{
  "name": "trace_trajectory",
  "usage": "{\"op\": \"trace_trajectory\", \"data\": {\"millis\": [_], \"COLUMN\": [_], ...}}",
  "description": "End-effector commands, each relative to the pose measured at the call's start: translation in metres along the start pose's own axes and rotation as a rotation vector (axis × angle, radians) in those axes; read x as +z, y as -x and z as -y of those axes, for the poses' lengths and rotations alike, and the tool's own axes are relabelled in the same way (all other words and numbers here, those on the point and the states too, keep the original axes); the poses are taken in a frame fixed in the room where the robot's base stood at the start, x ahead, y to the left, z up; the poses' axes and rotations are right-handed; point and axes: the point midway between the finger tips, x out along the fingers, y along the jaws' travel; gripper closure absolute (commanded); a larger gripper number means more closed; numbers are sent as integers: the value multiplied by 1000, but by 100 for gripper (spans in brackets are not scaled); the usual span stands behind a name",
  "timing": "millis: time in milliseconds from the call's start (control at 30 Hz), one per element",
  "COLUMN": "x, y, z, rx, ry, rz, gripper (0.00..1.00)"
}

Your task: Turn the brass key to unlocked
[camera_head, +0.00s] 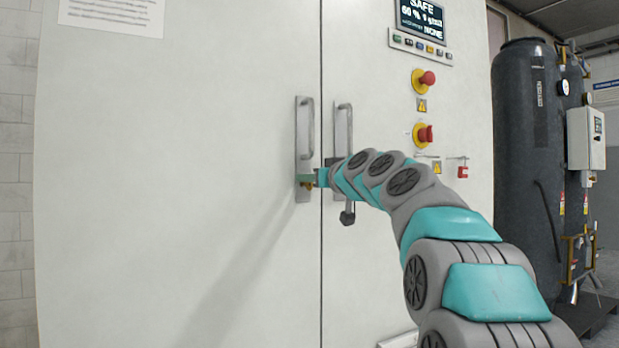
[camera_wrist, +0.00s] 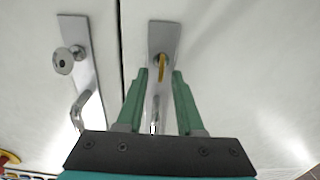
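The brass key (camera_wrist: 162,62) sits in a round lock on a grey metal plate (camera_wrist: 164,33) on the cabinet door. It points roughly straight down the wrist view, along the plate. My gripper (camera_wrist: 160,76) is open, with one green finger on each side of the key's line. A gap shows between the key and each fingertip, and how deep the key sits between them I cannot tell. In the head view my gripper (camera_head: 309,180) is at the lower end of the left door's handle plate (camera_head: 304,112), and a small brass spot shows beside it.
A second handle plate (camera_wrist: 88,85) with a round knob (camera_wrist: 63,60) is on the neighbouring door, across the seam. Red buttons (camera_head: 426,78) and a display (camera_head: 421,17) are on the right panel. A dark tank (camera_head: 525,150) stands farther right.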

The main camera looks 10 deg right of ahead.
Motion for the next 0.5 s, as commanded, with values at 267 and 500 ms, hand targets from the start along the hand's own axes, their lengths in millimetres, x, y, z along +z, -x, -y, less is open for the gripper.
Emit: {"op": "trace_trajectory", "data": {"millis": [267,500], "x": [2,2], "y": [-10,-9], "z": [0,0], "rx": [-1,-1], "ry": [-3,-3], "rz": [2,2], "gripper": [64,77]}}
